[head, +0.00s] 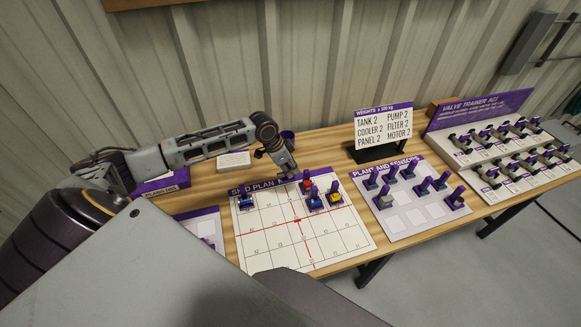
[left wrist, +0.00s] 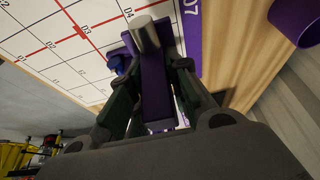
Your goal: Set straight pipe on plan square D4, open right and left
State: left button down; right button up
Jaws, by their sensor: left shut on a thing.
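My left gripper (head: 283,170) is over the far edge of the white plan board (head: 262,250), above its title strip. In the left wrist view my left gripper (left wrist: 150,110) is shut on a purple upright grip (left wrist: 155,85) with a pale grey cylinder (left wrist: 146,35) at its end, which looks like the straight pipe. In the head view this piece is mostly hidden by the gripper. Square D4 (left wrist: 84,12) shows beside it in the left wrist view; I cannot tell whether the piece touches the board. My right gripper is not in view.
On the board stand a blue piece (head: 246,200) at the left, and a red piece (head: 306,184), another blue piece (head: 315,202) and a yellow piece (head: 334,196) at the right. The near rows are clear. Beyond are a plant and sensors tray (head: 400,222), a weights sign (head: 383,128) and a valve rack (head: 480,125).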

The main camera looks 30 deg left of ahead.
pick_arm(q)
jog(key=shift+f, duration=0.1)
dwell(0.6)
jog(key=shift+f+b, duration=0.7)
jog(key=shift+f, duration=1.9)
jog(key=shift+f, duration=0.4)
jog(key=shift+f+b, duration=0.3)
jog(key=shift+f, duration=1.1)
jog(key=shift+p, duration=0.45)
